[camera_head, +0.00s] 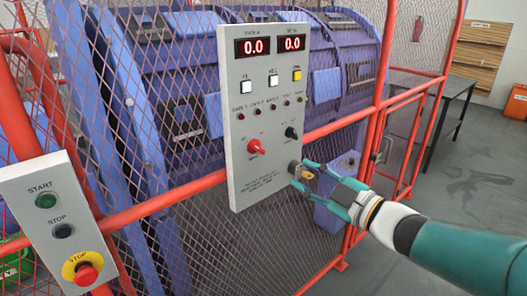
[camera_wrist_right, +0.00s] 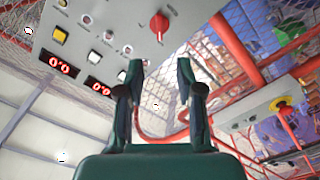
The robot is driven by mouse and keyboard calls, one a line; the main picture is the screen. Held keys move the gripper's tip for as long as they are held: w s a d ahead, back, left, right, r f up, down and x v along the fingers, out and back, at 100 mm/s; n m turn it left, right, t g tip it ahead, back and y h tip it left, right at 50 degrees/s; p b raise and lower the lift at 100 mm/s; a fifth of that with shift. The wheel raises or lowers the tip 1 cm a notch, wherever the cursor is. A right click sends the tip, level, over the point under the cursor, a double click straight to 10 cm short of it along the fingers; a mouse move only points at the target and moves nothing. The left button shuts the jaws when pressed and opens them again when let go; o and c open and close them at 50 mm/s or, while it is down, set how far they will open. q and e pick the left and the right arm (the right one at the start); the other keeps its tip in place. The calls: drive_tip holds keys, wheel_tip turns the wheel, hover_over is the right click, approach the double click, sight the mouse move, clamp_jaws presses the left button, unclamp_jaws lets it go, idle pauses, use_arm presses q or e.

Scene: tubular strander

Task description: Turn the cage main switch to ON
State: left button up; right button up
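A grey control panel (camera_head: 262,190) hangs on the red-framed mesh fence, and part of it shows in the wrist view (camera_wrist_right: 85,35). On it are a red rotary switch (camera_head: 256,147), also in the wrist view (camera_wrist_right: 159,22), and a black rotary switch (camera_head: 291,133). Their labels are too small to read, so I cannot tell which one is the cage main switch. My right gripper (camera_head: 303,178) is at the panel's lower right edge, below the black switch. In the wrist view its fingers (camera_wrist_right: 160,75) are apart, with nothing seen held. My left gripper is not in view.
The panel has two red displays (camera_head: 270,45), push buttons (camera_head: 273,81) and a row of small lamps. A start/stop box (camera_head: 58,222) with a red mushroom button (camera_head: 86,273) is at lower left. A red rail (camera_head: 345,123) crosses behind the panel. Blue machinery stands behind the mesh.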

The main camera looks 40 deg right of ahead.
sight(260, 151)
drive_tip(key=w+p, duration=0.2)
drive_tip(key=w, duration=1.1)
drive_tip(key=shift+w, duration=0.4)
clamp_jaws()
